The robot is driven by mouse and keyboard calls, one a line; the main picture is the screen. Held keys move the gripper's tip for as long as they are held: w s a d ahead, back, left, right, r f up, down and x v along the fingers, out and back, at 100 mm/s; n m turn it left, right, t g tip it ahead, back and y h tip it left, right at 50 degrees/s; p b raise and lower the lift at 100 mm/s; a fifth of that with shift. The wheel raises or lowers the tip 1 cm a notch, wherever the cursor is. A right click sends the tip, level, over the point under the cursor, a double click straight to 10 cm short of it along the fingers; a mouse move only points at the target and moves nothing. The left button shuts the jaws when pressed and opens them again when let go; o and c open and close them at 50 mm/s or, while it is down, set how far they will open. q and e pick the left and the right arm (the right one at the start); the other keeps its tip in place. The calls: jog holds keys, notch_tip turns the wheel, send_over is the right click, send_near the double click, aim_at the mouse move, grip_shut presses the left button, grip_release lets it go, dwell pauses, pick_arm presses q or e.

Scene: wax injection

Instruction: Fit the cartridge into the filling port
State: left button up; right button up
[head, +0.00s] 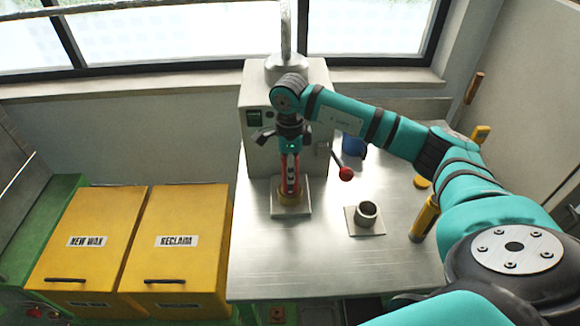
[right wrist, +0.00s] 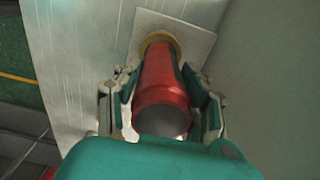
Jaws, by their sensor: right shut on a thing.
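The red cartridge (head: 290,182) stands roughly upright in front of the grey machine. My right gripper (head: 290,158) is shut on it from above, with a finger on each side. In the right wrist view the cartridge (right wrist: 163,95) lies between the fingers (right wrist: 160,82), its near end dark. Its far end meets a brass ring on a pale square plate, which looks like the filling port (head: 282,200); the ring also shows in the right wrist view (right wrist: 150,38). I cannot tell how deep the cartridge sits in the ring. My left gripper is not in view.
The grey machine (head: 257,150) stands behind, with a red-knobbed lever (head: 345,174) at its right. A metal cup (head: 367,212) on a small plate and a yellow cylinder (head: 424,220) stand to the right. Yellow bins (head: 178,240) are at left. The steel table's front (head: 320,265) is clear.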

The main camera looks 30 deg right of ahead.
jog(key=shift+f, duration=0.35)
jog(key=o, duration=1.4)
notch_tip(320, 180, up, 12)
dwell(0.3)
